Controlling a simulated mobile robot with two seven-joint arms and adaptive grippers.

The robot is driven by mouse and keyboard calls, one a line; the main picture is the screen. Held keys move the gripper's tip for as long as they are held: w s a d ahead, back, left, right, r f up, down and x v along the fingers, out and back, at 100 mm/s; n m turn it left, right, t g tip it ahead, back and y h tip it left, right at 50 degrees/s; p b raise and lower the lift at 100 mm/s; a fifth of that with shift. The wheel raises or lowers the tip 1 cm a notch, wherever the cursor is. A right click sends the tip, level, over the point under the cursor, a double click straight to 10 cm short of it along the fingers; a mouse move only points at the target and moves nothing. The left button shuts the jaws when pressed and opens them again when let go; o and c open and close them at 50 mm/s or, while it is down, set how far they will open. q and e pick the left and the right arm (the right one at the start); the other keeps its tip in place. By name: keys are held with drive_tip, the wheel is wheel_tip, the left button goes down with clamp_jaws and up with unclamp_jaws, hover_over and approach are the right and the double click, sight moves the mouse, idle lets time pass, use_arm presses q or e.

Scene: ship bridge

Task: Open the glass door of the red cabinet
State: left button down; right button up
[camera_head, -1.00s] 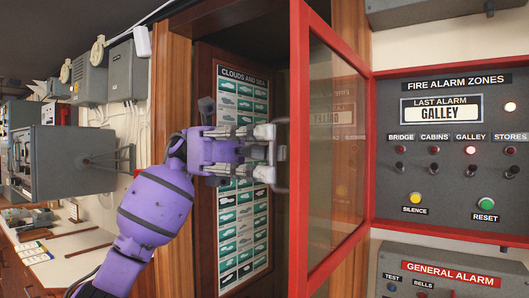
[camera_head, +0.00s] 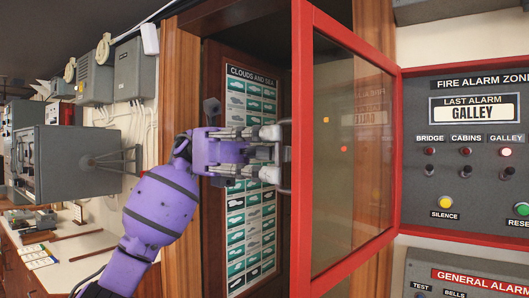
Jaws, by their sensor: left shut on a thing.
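The red-framed glass door (camera_head: 345,150) stands swung out from the red cabinet, hinged on its right side. The cabinet's grey panel (camera_head: 470,190) shows to the right, with its lamps and switches uncovered. My left gripper (camera_head: 283,158) comes in from the left and is shut on the door handle (camera_head: 286,176), a grey bar on the outer face of the door's free edge. The fingers partly hide the handle. My right gripper is not in view.
A wooden-framed clouds and sea poster (camera_head: 250,210) is behind the gripper. A general alarm panel (camera_head: 468,278) sits below the cabinet. Grey wall boxes (camera_head: 133,78) and a desk (camera_head: 70,250) are at the left. There is open space left of the door.

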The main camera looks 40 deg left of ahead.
use_arm(q)
drive_tip(key=shift+w, duration=0.3)
drive_tip(key=c, duration=2)
unclamp_jaws()
drive_tip(key=shift+w+d, duration=0.1)
drive_tip(key=shift+c, duration=0.2)
drive_tip(key=shift+o, duration=0.6)
drive_tip(key=shift+w+d, duration=0.2)
drive_tip(key=shift+w, duration=0.1)
drive_tip(key=shift+s, duration=0.1)
drive_tip(key=shift+s+a, duration=0.1)
drive_tip(key=v, duration=1.2)
